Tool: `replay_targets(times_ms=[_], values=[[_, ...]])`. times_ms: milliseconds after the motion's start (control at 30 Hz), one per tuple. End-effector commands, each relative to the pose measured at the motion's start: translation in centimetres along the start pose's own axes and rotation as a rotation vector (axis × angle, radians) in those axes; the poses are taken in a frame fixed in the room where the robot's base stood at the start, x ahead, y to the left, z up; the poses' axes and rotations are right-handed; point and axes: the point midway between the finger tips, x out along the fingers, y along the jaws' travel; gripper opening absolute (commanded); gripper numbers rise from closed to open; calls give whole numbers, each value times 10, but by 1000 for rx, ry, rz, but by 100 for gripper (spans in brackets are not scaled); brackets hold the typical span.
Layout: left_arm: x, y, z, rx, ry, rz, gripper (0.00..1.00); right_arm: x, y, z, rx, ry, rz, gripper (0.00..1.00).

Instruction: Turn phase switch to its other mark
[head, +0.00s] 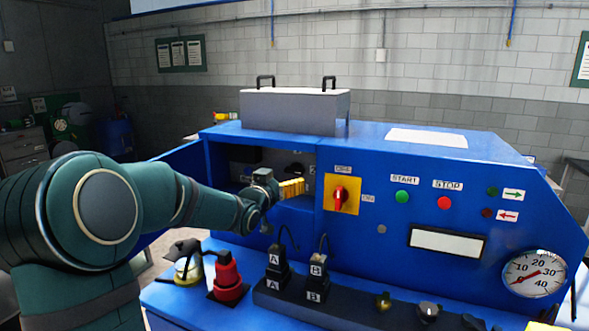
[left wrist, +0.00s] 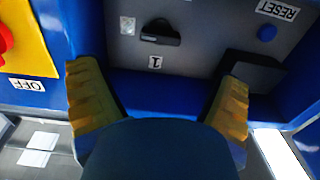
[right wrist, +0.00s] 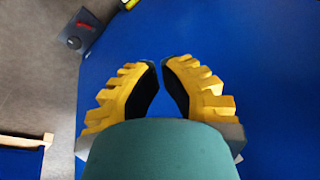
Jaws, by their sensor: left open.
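The black phase switch (left wrist: 160,33) is on a grey panel inside the machine's open compartment. A plate marked 1 (left wrist: 155,62) is below it in the left wrist view, and another small label (left wrist: 127,25) lies to its left, too blurred to read. I cannot tell which mark the switch points to. My left gripper (head: 292,188) reaches into the compartment mouth. In the left wrist view its yellow fingers (left wrist: 158,95) are spread wide and empty, with the switch beyond them. My right gripper (right wrist: 160,65) shows only in its wrist view, tips almost meeting over a blue surface, nothing held.
Right of the compartment, a red rotary switch (head: 340,196) sits on a yellow plate. A blue button (left wrist: 267,34) marked RESET and a dark block (left wrist: 250,72) are near the left gripper. A red plug (head: 228,277) and lettered connectors (head: 316,275) stand below the arm.

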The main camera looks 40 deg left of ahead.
Motion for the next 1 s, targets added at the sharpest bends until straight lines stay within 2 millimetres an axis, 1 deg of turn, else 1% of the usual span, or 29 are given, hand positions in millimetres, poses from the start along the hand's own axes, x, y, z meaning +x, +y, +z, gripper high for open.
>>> replay_targets(times_ms=[33, 200, 400, 500, 600, 900, 933, 967, 1000], values=[[11, 0, 1, -3, -2, 1, 92, -2, -1, -1, 0, 2, 0, 0], [44, 1, 0, -2, -1, 1, 92, -5, -2, -3, 1, 5, 0, 0], [75, 0, 0, -2, -2, 0, 92, -9, -4, -4, 2, 8, 0, 0], [84, 0, 1, -2, -2, 0, 92, -10, -4, -4, 2, 9, 0, 0], [89, 0, 0, -2, -1, 0, 92, -10, -4, -5, 2, 9, 0, 0], [90, 0, 1, -2, -1, 0, 92, -10, -4, -5, 2, 9, 0, 0], [90, 0, 1, -2, -1, 0, 86, -10, -4, -5, 2, 9, 0, 0], [90, 0, 1, -1, -1, 0, 76, -10, -4, -5, 2, 9, 0, 0], [90, 0, 1, -2, -1, 0, 62, -10, -4, -5, 2, 9, 0, 0]])
